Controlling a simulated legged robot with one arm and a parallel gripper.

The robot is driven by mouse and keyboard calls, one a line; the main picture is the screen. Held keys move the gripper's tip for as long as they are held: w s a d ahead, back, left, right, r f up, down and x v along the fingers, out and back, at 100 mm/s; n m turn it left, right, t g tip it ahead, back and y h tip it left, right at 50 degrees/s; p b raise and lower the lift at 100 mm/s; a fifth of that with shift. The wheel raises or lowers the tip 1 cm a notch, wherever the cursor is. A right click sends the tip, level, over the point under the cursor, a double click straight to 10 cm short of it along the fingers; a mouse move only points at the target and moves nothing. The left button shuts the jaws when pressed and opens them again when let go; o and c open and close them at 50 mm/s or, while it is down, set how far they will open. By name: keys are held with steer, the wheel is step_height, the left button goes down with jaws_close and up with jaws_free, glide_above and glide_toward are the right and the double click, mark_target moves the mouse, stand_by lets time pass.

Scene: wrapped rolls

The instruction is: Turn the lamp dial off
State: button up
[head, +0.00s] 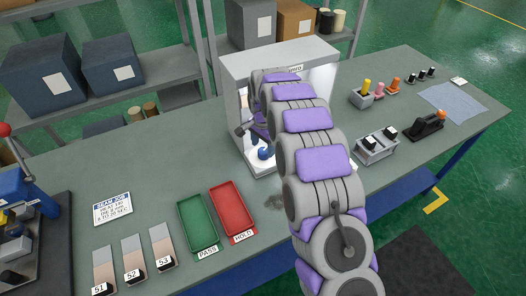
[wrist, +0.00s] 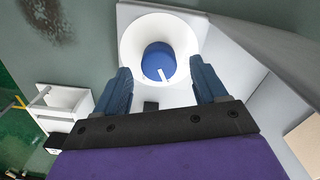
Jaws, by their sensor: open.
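The lamp dial (wrist: 158,58) is a blue round knob with a white pointer mark, set inside a white round collar in the wrist view. Its mark points toward the lower edge of the picture, slightly right. My gripper (wrist: 160,72) is open, with its two blue fingers apart on the left and right of the dial, short of it in the picture. Whether either finger touches it I cannot tell. In the head view a blue knob (head: 265,153) shows low in the white booth (head: 236,70), beside my arm. My arm hides much of the booth's inside.
A green tray (head: 203,222) and a red tray (head: 233,211) lie left of the booth on the grey-green bench (head: 140,190). Small holders with knobbed pieces (head: 377,146) stand to the right. Shelves with bins (head: 115,65) are behind.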

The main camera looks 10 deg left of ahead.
steer(key=shift+f, duration=1.4)
steer(key=shift+r, duration=0.1)
steer(key=c, duration=1.1)
